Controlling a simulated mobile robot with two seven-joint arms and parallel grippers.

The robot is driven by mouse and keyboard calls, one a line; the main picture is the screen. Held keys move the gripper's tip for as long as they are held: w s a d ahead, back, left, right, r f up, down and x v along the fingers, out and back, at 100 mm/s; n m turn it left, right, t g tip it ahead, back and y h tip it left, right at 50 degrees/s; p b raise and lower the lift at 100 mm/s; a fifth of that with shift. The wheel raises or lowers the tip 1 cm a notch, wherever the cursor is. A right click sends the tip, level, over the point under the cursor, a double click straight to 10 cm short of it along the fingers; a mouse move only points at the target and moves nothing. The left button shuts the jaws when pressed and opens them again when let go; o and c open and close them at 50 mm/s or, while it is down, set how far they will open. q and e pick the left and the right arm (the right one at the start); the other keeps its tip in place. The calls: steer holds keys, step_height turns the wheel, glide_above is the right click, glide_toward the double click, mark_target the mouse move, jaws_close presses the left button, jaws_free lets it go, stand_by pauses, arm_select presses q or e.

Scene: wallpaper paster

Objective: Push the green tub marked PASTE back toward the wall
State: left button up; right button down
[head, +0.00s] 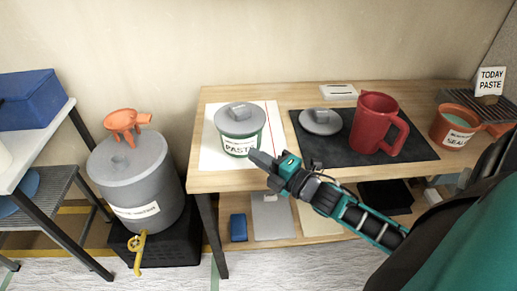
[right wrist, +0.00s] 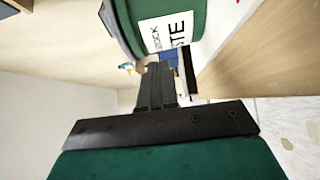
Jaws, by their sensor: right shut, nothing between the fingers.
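The green tub marked PASTE (head: 240,147) stands upright on a white sheet (head: 212,155) at the left of the wooden table, with a grey lid (head: 240,113) on it. My right gripper (head: 252,154) is shut and empty, its tip close to the tub's front right side, by the label. I cannot tell whether it touches the tub. In the right wrist view the tub (right wrist: 170,45) lies just past the shut fingers (right wrist: 155,75). The wall (head: 250,40) rises behind the table. My left gripper is not in view.
A dark mat (head: 425,150) to the right holds a loose grey lid (head: 320,121) and a red jug (head: 372,122). An orange pot (head: 452,125) stands farther right. Bare wood (head: 260,92) shows behind the tub. A grey drum (head: 140,185) stands left of the table.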

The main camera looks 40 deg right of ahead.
mark_target(248, 143)
steer(key=shift+w+d, duration=0.45)
steer(key=shift+w, duration=0.2)
steer(key=shift+w+d, duration=0.45)
steer(key=shift+w, duration=0.2)
